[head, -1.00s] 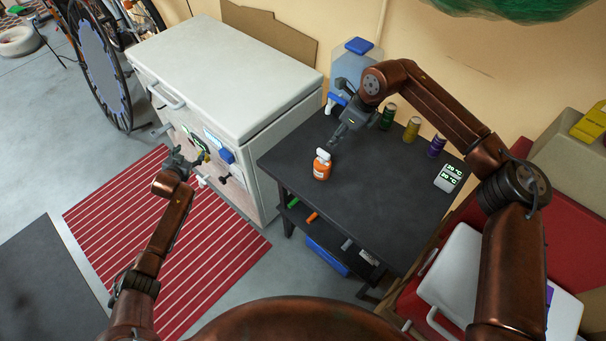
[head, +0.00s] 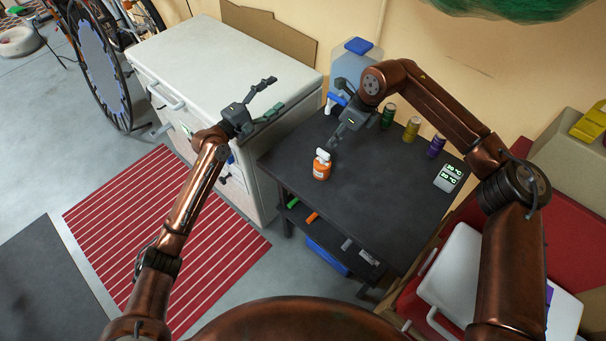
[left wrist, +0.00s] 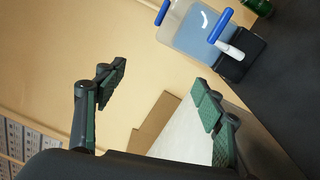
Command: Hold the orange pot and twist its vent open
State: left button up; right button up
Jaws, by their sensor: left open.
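The orange pot (head: 321,171) stands upright on the dark table, near its left edge. It has a white top (head: 323,155); its vent is too small to make out. My right gripper (head: 333,144) points down just behind and right of the pot, apparently apart from it; whether its fingers are open is unclear. My left gripper (head: 276,96) is open and empty, raised up and left of the pot, in front of the white chest in the picture. Its spread fingers also show in the left wrist view (left wrist: 160,90), where the pot is not seen.
The dark table (head: 390,210) also bears several cans, including a green can (head: 388,117), and a temperature display (head: 448,178). A blue-capped water container (head: 352,65) stands behind, also in the left wrist view (left wrist: 190,32). The white chest (head: 210,60) stands left of the table.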

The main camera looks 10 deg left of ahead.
pick_arm(q)
jog(key=s+d+f+n+g+h, duration=0.1)
jog(key=s+d+f+n, duration=0.2)
jog(key=f, duration=0.3)
jog(key=s+d+f+n+g+h, duration=0.1)
jog(key=s+d+f+n, duration=0.2)
jog(key=f, duration=0.3)
jog(key=n+g+h, duration=0.1)
jog(key=n+g, duration=0.1)
jog(key=n, duration=0.4)
send_near(322, 165)
jog(key=w, duration=0.1)
jog(key=w+d+f, duration=0.1)
jog(key=w+d, duration=0.1)
jog(key=shift+f, duration=0.3)
jog(key=shift+d+f+n, duration=0.15)
jog(key=shift+d+n, duration=0.05)
jog(key=shift+n, duration=0.1)
jog(key=x, duration=0.7)
jog(key=shift+w, duration=0.15)
grip_shut()
dwell(0.7)
